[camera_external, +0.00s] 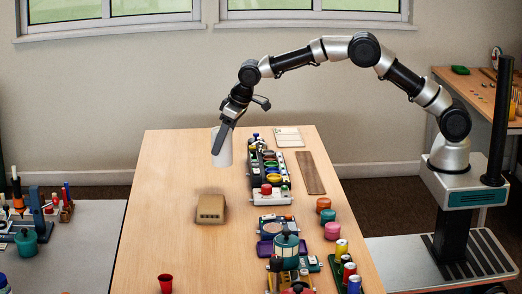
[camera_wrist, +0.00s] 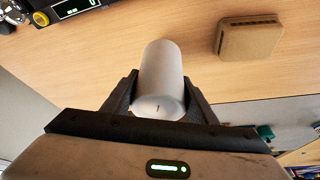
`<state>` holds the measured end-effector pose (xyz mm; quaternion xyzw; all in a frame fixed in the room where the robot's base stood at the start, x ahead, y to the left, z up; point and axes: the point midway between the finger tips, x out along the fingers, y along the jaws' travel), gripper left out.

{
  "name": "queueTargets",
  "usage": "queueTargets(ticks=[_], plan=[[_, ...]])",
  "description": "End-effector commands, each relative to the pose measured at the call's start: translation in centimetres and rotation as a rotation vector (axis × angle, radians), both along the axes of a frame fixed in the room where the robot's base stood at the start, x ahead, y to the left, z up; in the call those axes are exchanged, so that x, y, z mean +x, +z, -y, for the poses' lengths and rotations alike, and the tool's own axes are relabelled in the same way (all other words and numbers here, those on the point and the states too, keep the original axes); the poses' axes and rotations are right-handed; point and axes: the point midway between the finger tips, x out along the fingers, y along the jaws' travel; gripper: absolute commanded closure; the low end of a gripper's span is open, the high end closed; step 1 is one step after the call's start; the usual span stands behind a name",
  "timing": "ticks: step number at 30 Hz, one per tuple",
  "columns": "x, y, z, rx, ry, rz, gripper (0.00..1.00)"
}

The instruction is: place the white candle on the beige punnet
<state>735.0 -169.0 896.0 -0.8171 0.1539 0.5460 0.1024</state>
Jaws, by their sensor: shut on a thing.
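The white candle (camera_external: 221,148) is a plain white cylinder held in the air above the wooden table in the external view. In the wrist view the candle (camera_wrist: 161,75) sits between both fingers, with its dark wick end towards the camera. My gripper (camera_external: 222,138) is shut on it, and both fingers of my gripper (camera_wrist: 160,92) touch its sides. The beige punnet (camera_external: 210,209) stands on the table, lower and nearer the front than the candle, apart from it. In the wrist view the punnet (camera_wrist: 249,40) lies to the right of the candle.
Several jars, pots and devices, including a teal lantern-like object (camera_external: 286,246), line the table's right half. A red cup (camera_external: 165,283) stands at the front left. A brown board (camera_external: 310,172) lies at the right. The table around the punnet is clear.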

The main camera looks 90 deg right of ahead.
Motion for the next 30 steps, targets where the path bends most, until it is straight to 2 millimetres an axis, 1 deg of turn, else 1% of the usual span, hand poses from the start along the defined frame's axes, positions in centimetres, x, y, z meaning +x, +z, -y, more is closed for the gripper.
queueTargets(ticks=[1,2,5,9,12,15,16,18,20,23,27,30], plan=[[0.2,1.0,-0.6,0.0,0.009,0.003,0.82],[0.3,1.4,-1.2,0.001,0.018,0.004,0.82],[0.7,2.7,-4.1,0.001,0.066,0.003,0.82],[1.1,4.3,-9.5,0.002,0.154,0.003,0.82],[1.2,5.2,-13.0,0.001,0.213,0.003,0.82],[1.2,5.8,-15.7,0.001,0.256,0.004,0.82],[1.2,5.9,-16.3,0.0,0.267,0.004,0.82],[1.1,6.0,-17.3,0.001,0.283,0.003,0.82],[1.0,5.7,-17.8,0.0,0.29,0.002,0.82],[1.0,4.3,-18.0,0.0,0.295,0.0,0.82],[1.0,1.9,-17.9,0.002,0.294,0.0,0.82],[1.0,0.9,-17.9,0.001,0.294,0.001,0.82]])
